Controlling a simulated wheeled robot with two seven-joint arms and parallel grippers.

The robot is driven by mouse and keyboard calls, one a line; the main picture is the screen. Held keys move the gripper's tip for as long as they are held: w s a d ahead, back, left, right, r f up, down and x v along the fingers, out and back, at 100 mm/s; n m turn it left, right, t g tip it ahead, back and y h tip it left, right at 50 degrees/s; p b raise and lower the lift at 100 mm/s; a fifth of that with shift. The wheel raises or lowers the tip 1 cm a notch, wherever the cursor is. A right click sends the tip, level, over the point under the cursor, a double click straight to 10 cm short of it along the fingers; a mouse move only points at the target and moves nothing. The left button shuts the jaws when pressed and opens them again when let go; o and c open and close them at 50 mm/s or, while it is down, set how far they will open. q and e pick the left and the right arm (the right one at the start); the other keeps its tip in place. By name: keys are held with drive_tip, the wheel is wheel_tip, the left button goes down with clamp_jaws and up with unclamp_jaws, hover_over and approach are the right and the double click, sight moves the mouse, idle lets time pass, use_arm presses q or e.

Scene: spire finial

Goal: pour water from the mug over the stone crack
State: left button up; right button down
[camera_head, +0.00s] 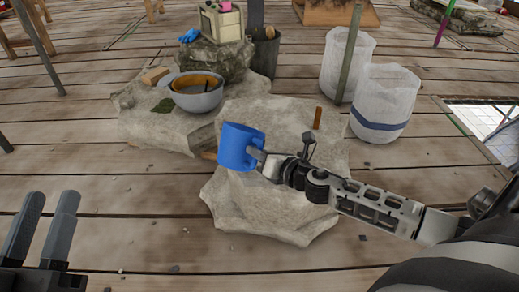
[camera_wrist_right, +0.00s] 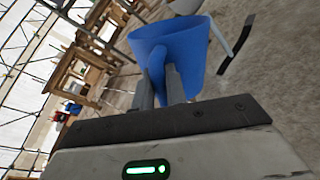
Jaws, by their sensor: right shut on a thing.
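A blue mug (camera_head: 238,146) is held over the large pale stone (camera_head: 265,205) in the middle of the head view. My right gripper (camera_head: 258,158) is shut on the mug, at its handle side. The mug also shows in the right wrist view (camera_wrist_right: 190,52), with the right gripper's fingers (camera_wrist_right: 163,84) at its handle. The mug looks tilted in the head view. I cannot see water or make out the crack. My left gripper (camera_head: 52,225) is at the lower left, apart from the stone, with its two fingers parallel and a narrow gap between them.
A grey bowl (camera_head: 197,100) with a brown item inside sits on the stone behind the mug. A small wooden block (camera_head: 155,75) and a dark green cloth (camera_head: 163,106) lie nearby. Two white bins (camera_head: 385,103) stand at the right. Plank floor (camera_head: 120,220) is clear at the left.

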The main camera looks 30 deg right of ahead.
sight(235, 163)
use_arm(q)
drive_tip(key=shift+f, duration=0.15)
use_arm(e)
drive_tip(key=shift+d, duration=0.1)
